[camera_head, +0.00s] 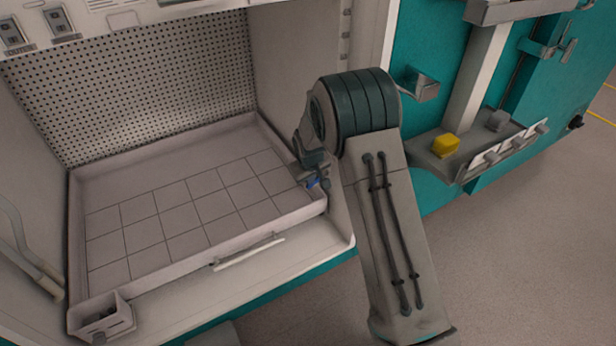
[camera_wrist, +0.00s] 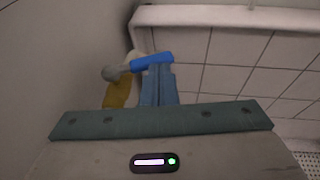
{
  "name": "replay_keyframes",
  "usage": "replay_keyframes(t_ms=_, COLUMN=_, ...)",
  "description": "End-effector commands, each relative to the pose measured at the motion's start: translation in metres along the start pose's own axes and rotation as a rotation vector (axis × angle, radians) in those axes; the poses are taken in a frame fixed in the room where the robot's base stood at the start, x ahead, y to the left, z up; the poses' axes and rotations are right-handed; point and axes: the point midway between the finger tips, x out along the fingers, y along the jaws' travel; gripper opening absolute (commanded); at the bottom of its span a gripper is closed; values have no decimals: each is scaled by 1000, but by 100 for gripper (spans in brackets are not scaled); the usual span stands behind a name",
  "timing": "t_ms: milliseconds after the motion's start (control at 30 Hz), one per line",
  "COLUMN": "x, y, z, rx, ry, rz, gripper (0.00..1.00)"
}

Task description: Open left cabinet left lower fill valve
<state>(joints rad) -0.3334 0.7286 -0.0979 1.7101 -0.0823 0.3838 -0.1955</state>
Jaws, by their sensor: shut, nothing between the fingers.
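A small valve with a blue lever handle (camera_head: 313,183) sits at the right end of the tray, against the chamber's right side wall. In the wrist view the blue lever (camera_wrist: 152,61) lies roughly crosswise, with a rounded grey end (camera_wrist: 115,73) and a yellow brass-like body (camera_wrist: 117,95) at its left. My gripper (camera_wrist: 158,70) is shut and empty, its fingertips right at the lever; I cannot tell whether they touch it. In the head view my gripper (camera_head: 311,168) is mostly hidden by my wrist and points down at the valve.
The gridded tray (camera_head: 90,282) is empty inside the open chamber, below a perforated back wall (camera_head: 140,85). A small box (camera_head: 100,316) hangs at the tray's front left corner. A pale handle (camera_head: 248,252) lies along the tray's front. A shelf (camera_head: 425,160) with a yellow block stands right of my arm.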

Motion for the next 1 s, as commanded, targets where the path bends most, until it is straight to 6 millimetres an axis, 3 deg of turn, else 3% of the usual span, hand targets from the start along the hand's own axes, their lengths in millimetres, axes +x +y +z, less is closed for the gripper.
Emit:
replay_keyframes(t_ms=667, x=24, y=-11, z=7, rx=-75, ry=0, rz=221, gripper=0)
replay_keyframes(t_ms=1000, x=40, y=-6, z=12, rx=-66, ry=-1, rz=220, gripper=0)
